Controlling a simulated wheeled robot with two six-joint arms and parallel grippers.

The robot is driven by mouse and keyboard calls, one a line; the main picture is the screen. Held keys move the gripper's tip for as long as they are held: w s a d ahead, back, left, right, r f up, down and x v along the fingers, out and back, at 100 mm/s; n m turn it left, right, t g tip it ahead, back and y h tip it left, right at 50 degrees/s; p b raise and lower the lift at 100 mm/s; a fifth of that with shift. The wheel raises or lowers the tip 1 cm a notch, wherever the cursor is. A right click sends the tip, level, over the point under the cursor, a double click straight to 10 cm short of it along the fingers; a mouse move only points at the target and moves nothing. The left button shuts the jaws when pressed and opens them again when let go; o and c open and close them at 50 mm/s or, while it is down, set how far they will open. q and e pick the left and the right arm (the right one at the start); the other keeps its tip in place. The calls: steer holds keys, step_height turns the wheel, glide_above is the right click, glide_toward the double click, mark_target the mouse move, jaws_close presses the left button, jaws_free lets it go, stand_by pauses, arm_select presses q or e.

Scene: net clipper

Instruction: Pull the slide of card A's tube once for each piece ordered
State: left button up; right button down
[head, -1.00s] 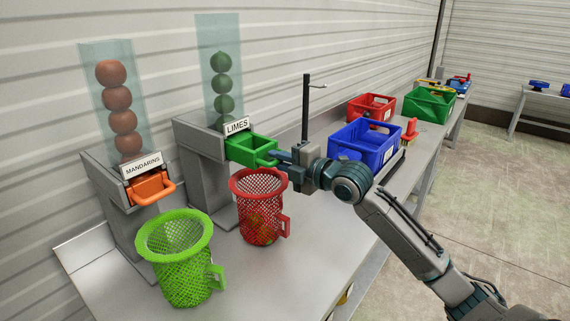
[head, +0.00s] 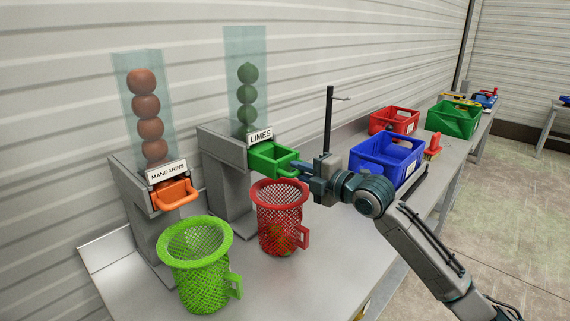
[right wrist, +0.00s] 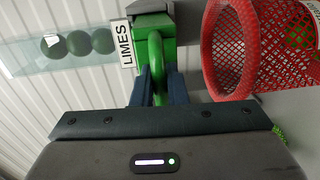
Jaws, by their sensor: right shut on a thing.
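The limes tube (head: 247,50) is clear, with several green limes stacked in it, above a grey stand labelled LIMES (head: 260,136). Its green slide (head: 268,156) sticks out from the stand. My right gripper (head: 300,171) is shut on the slide's handle. In the right wrist view the fingers close around the green handle (right wrist: 155,62). The mandarins tube (head: 138,75) stands to the left with several orange fruits and an orange slide (head: 174,194). I see no card I can read as A. My left gripper is out of view.
A red mesh basket (head: 280,196) stands below the green slide, with green and orange pieces showing inside. A green mesh basket (head: 194,240) stands below the orange slide. Blue (head: 388,158), red (head: 394,120) and green (head: 454,116) crates are farther right, with a black post (head: 329,115) nearer.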

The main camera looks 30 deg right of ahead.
mark_target(286, 163)
steer(key=shift+r+x, duration=0.15)
steer(key=shift+x, duration=1.1)
steer(key=shift+r+x, duration=0.15)
steer(key=shift+x, duration=1.05)
steer(key=x, duration=0.4)
steer(key=shift+w, duration=0.35)
steer(key=c, duration=1.4)
jaws_free()
steer(key=shift+d, duration=0.1)
steer(key=shift+s, duration=0.1)
steer(key=shift+s, duration=0.1)
